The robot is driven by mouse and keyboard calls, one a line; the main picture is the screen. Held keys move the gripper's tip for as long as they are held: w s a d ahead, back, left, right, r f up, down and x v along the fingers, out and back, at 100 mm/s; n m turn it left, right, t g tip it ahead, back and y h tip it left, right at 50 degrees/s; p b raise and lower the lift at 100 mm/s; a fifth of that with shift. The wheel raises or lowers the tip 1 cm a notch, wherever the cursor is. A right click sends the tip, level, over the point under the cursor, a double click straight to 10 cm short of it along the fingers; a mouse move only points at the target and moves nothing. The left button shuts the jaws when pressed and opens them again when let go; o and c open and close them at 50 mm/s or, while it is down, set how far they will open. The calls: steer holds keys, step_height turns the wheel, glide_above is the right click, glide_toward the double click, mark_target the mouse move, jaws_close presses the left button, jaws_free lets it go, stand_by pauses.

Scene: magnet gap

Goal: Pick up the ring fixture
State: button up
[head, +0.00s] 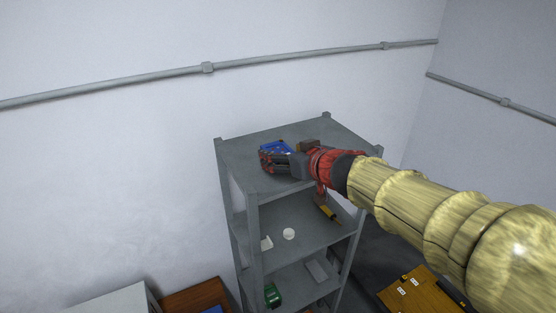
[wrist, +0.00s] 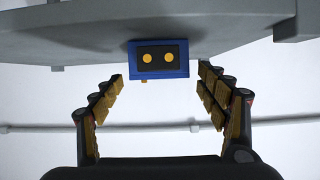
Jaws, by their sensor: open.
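A blue block-like thing (wrist: 158,59) with a dark face and two yellow round spots sits on the shelf top (wrist: 225,25) in the wrist view. It shows no clear ring shape, so I cannot tell whether it is the ring fixture. In the head view a blue thing (head: 275,146) shows at my gripper (head: 268,158), partly hidden by it. My gripper (wrist: 160,76) is open in the wrist view, one finger on each side of the blue thing, with gaps on both sides. Nothing is held.
The grey rack (head: 245,160) has a brown block (head: 308,145) on top beside my gripper. A lower shelf holds a white round thing (head: 289,234) and a yellow-black tool (head: 329,213). A green box (head: 272,295) is below. A pipe (head: 130,80) runs along the wall.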

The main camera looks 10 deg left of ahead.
mark_target(280, 147)
steer(key=shift+x, duration=1.2)
steer(key=shift+s+d+r, duration=0.1)
steer(key=shift+c, duration=0.6)
steer(key=c, duration=1.6)
steer(key=shift+r, duration=0.1)
steer(key=shift+c, duration=0.3)
